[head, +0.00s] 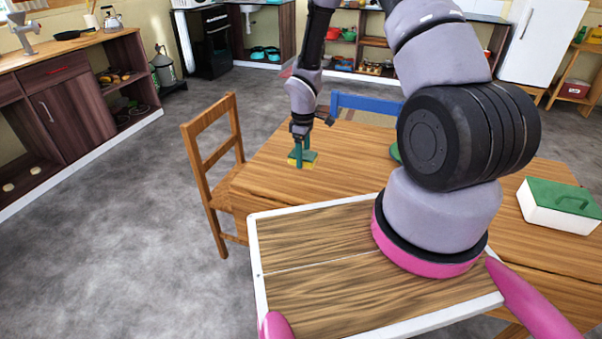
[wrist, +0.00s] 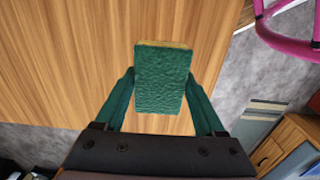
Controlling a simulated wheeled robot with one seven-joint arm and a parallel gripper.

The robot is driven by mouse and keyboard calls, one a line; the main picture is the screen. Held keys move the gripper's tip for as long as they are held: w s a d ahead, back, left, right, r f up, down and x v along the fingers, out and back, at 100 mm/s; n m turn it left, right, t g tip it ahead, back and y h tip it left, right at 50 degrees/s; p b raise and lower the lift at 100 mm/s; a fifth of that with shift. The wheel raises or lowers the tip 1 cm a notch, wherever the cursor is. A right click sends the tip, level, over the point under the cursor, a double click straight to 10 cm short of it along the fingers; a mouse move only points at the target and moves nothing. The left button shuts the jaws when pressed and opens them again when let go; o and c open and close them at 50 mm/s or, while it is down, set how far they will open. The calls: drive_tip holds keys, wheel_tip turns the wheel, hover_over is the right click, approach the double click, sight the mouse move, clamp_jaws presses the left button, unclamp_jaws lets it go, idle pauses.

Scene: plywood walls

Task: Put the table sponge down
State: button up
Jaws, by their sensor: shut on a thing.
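The sponge (head: 296,162) has a green scouring face and a yellow body. In the head view it is at the far left part of the wooden table (head: 350,165), in my gripper (head: 303,150). In the wrist view the sponge (wrist: 162,80) sits between the two green fingers of my gripper (wrist: 160,88), its green face toward the camera and a yellow edge at its far end. The gripper is shut on it. The sponge is low over or on the tabletop; I cannot tell whether it touches.
A wooden chair (head: 212,160) stands left of the table and a blue chair (head: 365,103) behind it. A white box with a green lid (head: 560,205) is on the table's right. A green thing behind my arm is mostly hidden. The tabletop around the sponge is clear.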

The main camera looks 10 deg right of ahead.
sight(303, 178)
drive_tip(key=shift+f, duration=3.35)
drive_tip(key=shift+f, duration=0.15)
drive_tip(key=o, duration=1.3)
